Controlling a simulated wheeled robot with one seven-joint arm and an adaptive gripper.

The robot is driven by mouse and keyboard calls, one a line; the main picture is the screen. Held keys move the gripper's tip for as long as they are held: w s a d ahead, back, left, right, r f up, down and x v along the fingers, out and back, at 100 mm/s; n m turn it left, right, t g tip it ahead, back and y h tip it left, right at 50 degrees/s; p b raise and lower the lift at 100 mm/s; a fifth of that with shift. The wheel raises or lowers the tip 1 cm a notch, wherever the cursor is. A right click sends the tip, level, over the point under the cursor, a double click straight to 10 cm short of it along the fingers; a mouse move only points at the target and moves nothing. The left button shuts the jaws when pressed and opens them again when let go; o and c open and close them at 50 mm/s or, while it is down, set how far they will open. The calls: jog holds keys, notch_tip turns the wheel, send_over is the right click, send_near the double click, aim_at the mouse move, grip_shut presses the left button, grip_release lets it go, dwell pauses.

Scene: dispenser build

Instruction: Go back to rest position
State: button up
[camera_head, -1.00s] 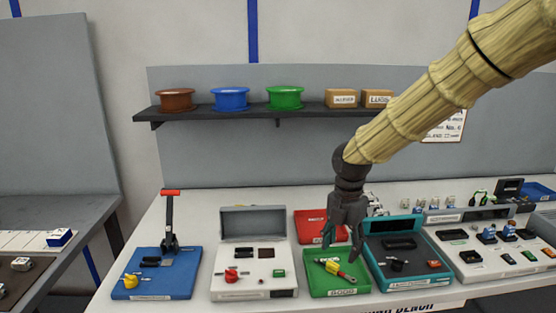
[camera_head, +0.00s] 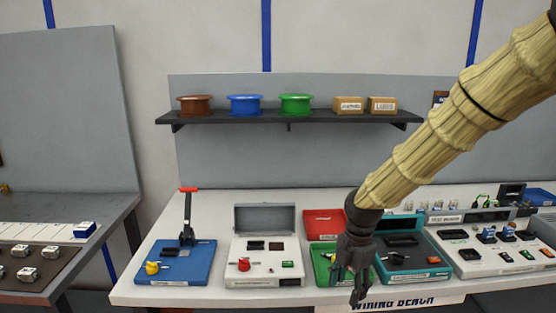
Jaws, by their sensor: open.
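My gripper (camera_head: 346,281) hangs from my arm with its fingers pointing down, in front of the green tray (camera_head: 324,276) near the front edge of the bench (camera_head: 128,292). It is open, and no object shows between the fingers. The gripper hides the right part of the green tray and part of what lies in it.
A blue station (camera_head: 177,261) with a red-handled lever, a white station (camera_head: 265,262), a red tray (camera_head: 322,223), a teal station (camera_head: 414,264) and a test station (camera_head: 490,250) stand on the bench. A shelf (camera_head: 290,116) with spools and boxes runs behind. A second table (camera_head: 78,209) is at left.

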jog(key=s+a+f+m+y, duration=0.1)
jog(key=s+f+m, duration=0.5)
jog(key=f, duration=0.6)
jog(key=s+f+m, duration=0.5)
jog(key=s+f, duration=0.2)
jog(key=f, duration=0.5)
jog(key=s+d+f+m, duration=0.3)
jog(key=s+f+m, duration=0.3)
jog(key=s, duration=0.4)
jog(key=s+d+f+m+h, duration=0.1)
jog(key=s+d+f+m, duration=0.2)
jog(key=s+f+m, duration=0.4)
jog(key=s, duration=0.4)
jog(key=shift+s+m, duration=0.15)
jog(key=shift+m, duration=0.15)
